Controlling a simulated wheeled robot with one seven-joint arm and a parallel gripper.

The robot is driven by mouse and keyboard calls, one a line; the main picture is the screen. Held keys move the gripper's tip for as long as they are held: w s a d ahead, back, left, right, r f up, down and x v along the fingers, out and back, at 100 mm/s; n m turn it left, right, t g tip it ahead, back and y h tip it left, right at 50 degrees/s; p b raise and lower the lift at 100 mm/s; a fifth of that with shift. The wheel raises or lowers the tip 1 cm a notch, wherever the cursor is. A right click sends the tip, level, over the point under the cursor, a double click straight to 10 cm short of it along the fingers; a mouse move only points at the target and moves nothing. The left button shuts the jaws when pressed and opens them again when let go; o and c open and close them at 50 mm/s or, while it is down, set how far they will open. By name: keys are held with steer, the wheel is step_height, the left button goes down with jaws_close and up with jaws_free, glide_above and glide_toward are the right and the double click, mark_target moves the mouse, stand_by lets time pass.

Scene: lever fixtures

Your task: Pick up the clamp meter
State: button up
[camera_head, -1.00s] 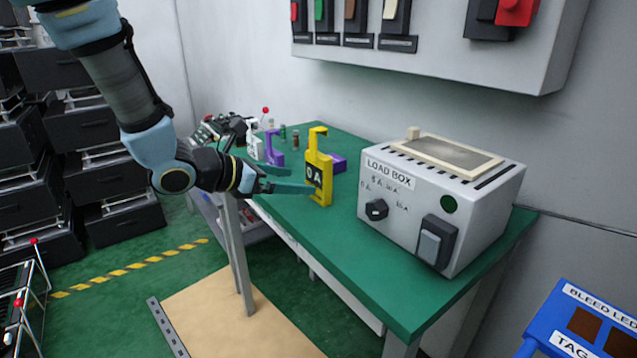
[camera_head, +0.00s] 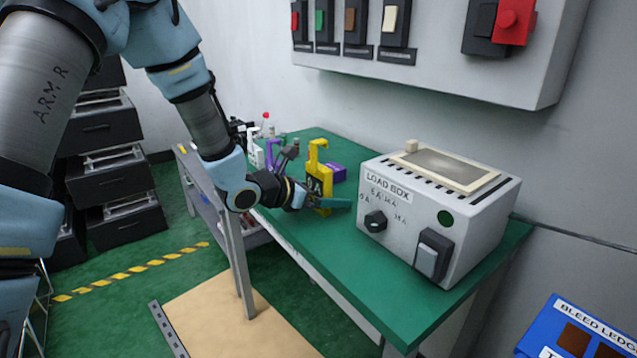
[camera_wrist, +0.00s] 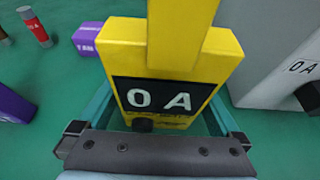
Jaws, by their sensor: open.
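The yellow clamp meter (camera_head: 319,174) stands upright on the green table, with a black display reading 0 A. It fills the middle of the wrist view (camera_wrist: 172,72), where its upper part runs out of the frame. My gripper (camera_head: 330,203) is low at the meter's lower body. In the wrist view one teal finger (camera_wrist: 97,112) is on its left side and the other (camera_wrist: 222,117) on its right. The jaws are open around the meter; small gaps seem to show beside it. The fingertips are hidden behind the meter.
A grey load box (camera_head: 430,225) stands to the right of the meter on the green table (camera_head: 345,266). A purple block (camera_head: 337,173) is just behind the meter. The table's front is clear.

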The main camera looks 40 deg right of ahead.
steer(key=c, duration=1.3)
